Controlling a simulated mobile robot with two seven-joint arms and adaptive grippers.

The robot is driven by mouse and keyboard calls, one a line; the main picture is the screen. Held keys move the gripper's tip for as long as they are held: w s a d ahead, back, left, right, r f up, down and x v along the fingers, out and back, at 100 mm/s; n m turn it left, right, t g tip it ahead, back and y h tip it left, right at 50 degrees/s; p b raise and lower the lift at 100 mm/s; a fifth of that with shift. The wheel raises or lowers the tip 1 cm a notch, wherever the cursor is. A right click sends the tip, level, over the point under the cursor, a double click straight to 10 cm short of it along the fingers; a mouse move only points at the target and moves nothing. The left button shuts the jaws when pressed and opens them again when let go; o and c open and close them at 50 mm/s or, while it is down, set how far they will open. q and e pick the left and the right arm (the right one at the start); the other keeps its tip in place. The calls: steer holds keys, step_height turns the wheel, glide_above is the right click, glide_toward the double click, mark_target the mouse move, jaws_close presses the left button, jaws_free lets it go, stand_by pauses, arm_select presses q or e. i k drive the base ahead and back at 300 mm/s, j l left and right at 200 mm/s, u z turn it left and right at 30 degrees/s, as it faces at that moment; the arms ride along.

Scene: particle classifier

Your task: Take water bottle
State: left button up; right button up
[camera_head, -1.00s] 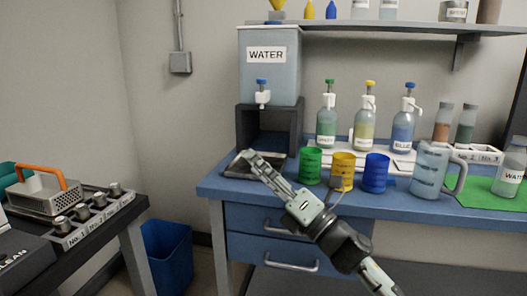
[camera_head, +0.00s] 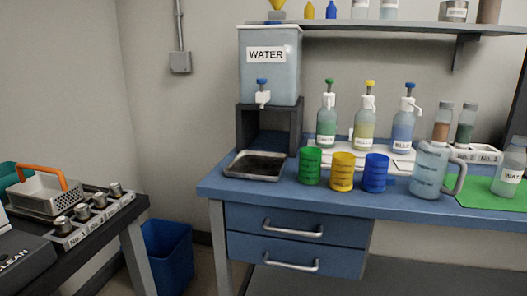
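A clear bottle with a white label reading "WAT..." (camera_head: 509,172) stands upright on the green mat (camera_head: 478,190) at the far right of the blue bench. The picture's right edge cuts off part of it. A large tank labelled WATER (camera_head: 268,75) with a blue-topped tap stands on a dark stand at the back left of the bench. Neither of my grippers shows in the head view now, so I cannot see what they hold.
A clear jug (camera_head: 430,170) stands left of the mat. Green (camera_head: 310,166), yellow (camera_head: 342,172) and blue (camera_head: 375,173) cups stand left of the jug. Pump bottles (camera_head: 364,126) stand on a white rack behind. A dark tray (camera_head: 254,165) lies before the stand.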

mark_target(509, 171)
steer(key=z, duration=1.4)
steer(key=u, duration=0.35)
